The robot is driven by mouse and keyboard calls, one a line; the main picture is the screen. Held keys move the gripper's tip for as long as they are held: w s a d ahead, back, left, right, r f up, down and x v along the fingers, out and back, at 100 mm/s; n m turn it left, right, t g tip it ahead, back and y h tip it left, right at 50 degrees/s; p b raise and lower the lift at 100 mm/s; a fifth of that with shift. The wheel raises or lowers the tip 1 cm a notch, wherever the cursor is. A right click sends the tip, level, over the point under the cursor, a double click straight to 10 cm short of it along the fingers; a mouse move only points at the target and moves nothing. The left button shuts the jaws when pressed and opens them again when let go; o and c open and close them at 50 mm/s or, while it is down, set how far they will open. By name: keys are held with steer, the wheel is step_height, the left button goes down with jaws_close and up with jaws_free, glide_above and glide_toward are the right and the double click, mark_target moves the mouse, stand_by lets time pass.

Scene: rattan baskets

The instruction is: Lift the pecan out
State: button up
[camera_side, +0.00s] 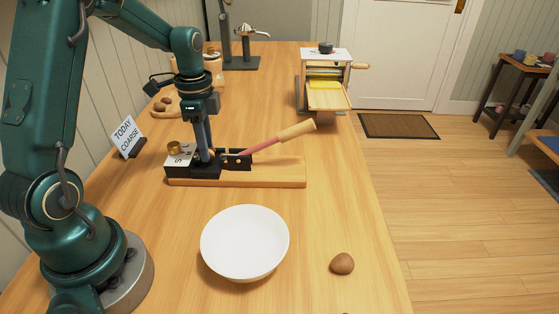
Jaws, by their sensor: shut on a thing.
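My gripper (206,157) points straight down into the black jaw block of a lever nutcracker. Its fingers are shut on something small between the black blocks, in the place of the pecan. The fingers and blocks hide it, so its shape cannot be made out. The nutcracker has a wooden base (275,180) and a red lever (266,143) with a wooden handle, raised at a slant to the right. A white bowl (245,243) stands empty in front of the nutcracker.
A brown nut (342,264) lies right of the bowl. A sign (126,136) reading "TODAY COARSE" stands left of the nutcracker. A small board (172,108) with nuts is behind it, and a roller machine (325,82) stands at the back right. The table between bowl and nutcracker is clear.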

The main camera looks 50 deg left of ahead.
steer(key=shift+r, duration=2.6)
